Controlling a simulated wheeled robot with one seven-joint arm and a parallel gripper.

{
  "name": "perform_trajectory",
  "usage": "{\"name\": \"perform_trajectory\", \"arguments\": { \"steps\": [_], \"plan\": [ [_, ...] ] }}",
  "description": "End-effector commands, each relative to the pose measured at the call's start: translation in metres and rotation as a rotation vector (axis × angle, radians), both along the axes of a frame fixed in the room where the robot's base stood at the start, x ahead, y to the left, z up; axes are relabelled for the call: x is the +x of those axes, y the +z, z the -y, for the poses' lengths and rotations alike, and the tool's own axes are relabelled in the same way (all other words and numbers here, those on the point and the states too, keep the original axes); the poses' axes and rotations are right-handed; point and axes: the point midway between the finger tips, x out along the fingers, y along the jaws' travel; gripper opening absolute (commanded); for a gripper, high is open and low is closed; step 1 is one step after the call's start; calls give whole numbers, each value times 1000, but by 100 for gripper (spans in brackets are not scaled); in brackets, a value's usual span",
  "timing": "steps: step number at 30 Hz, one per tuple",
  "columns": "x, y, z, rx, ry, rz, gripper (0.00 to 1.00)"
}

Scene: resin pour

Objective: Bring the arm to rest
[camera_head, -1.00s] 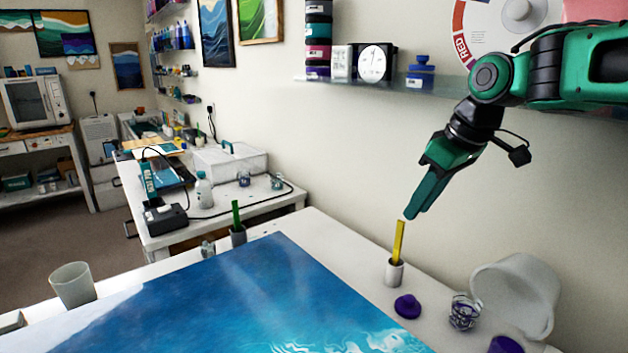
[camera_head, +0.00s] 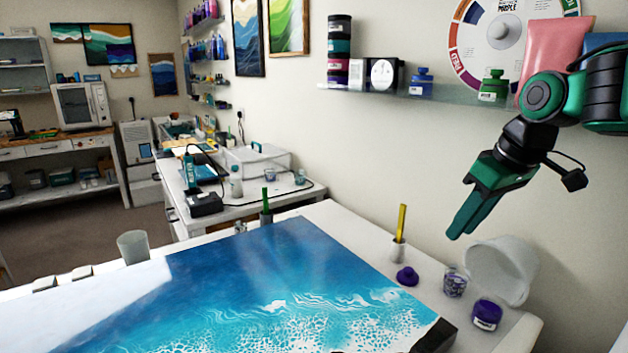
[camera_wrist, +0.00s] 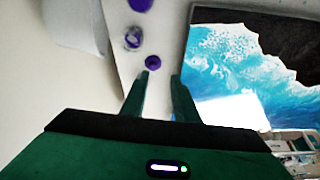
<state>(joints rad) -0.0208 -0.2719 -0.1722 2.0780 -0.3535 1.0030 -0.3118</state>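My gripper (camera_head: 456,234) hangs at the right of the head view, tilted down and left, in the air above the right end of the white table (camera_head: 372,222). In the wrist view its two fingers (camera_wrist: 159,76) stand apart with a gap between them and nothing in it. A purple lid (camera_head: 407,276) lies on the table below. It seems to show beyond the fingertips in the wrist view (camera_wrist: 153,62).
A blue wave-patterned panel (camera_head: 250,285) covers most of the table. A clear patterned cup (camera_head: 454,283), an open purple jar (camera_head: 487,315) and a tipped white bucket (camera_head: 500,270) stand at right.

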Motion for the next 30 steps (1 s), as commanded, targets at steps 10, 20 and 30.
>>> {"name": "perform_trajectory", "arguments": {
  "steps": [10,20,30],
  "plan": [
    [-57,-48,45,10,-299,-123,27],
    [-179,-123,108,14,-811,-314,27],
    [-238,-154,125,8,-1035,-397,27]
  ]
}}
